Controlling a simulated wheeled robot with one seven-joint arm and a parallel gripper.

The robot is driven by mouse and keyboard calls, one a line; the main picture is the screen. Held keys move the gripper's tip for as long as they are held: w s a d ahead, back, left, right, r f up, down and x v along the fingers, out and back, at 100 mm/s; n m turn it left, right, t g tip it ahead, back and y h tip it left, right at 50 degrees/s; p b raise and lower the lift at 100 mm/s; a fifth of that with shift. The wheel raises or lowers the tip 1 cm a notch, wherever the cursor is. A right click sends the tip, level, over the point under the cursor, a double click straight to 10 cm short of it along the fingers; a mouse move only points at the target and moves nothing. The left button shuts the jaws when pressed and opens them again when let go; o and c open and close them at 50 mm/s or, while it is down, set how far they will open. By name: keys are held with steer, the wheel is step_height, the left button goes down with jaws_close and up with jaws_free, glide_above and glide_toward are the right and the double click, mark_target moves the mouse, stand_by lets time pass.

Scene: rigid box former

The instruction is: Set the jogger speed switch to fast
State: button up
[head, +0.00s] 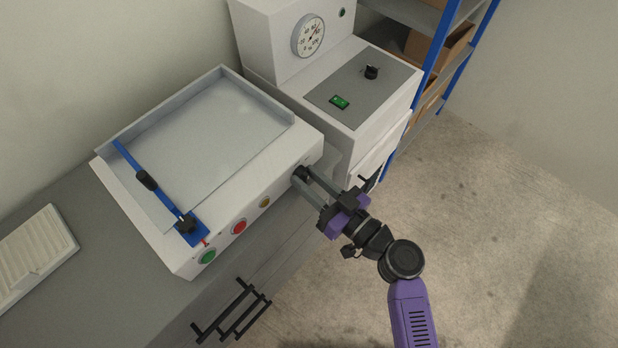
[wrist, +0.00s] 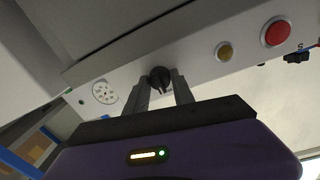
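The jogger (head: 140,195) is a white machine with a shallow grey tray on top. A black rotary knob, seemingly the speed switch, sits at the right end of its front panel. It shows in the wrist view (wrist: 160,76) and partly in the head view (head: 301,172). My gripper (head: 306,184) reaches this panel from the front right. In the wrist view my gripper (wrist: 160,82) has its fingers apart, one on each side of the knob, with slight gaps seeming to show. I cannot read the knob's setting or its markings.
The panel also has a yellow button (head: 265,202), a red button (head: 239,227) and a green button (head: 207,257). A blue bar (head: 135,164) lies over the tray's left side. A white machine with a dial gauge (head: 309,36) and another black knob (head: 371,71) stands behind. Open floor lies right.

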jaws_close()
steer(key=m+b, duration=0.1)
steer(key=m, duration=0.7)
steer(key=shift+m+g, duration=0.3)
steer(key=shift+d+m, duration=0.1)
steer(key=shift+m, duration=1.3)
steer(key=o, duration=0.8)
jaws_free()
